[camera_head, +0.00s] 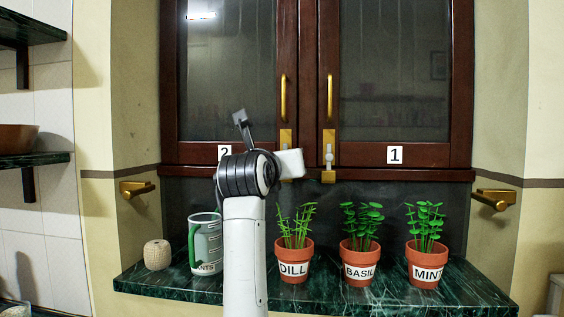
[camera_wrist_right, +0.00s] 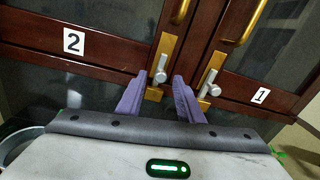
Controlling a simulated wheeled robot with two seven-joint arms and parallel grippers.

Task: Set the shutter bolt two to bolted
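The dark red shutters carry a label 2 (camera_wrist_right: 74,42) on the left leaf and a label 1 (camera_head: 395,155) on the right leaf. Shutter bolt two is a brass plate (camera_head: 286,138) with a silver knob (camera_wrist_right: 159,75) at the left leaf's lower inner corner. In the head view its lower part is hidden by my right arm. I cannot tell whether its rod is in the brass catch below. My right gripper (camera_wrist_right: 160,78) is open, its purple-grey fingers on either side of bolt two's knob; contact is unclear. My left gripper is not in view.
Bolt one (camera_head: 329,157) is close to the right finger. Brass handles (camera_head: 330,98) rise above the bolts. Brass brackets flank the window.

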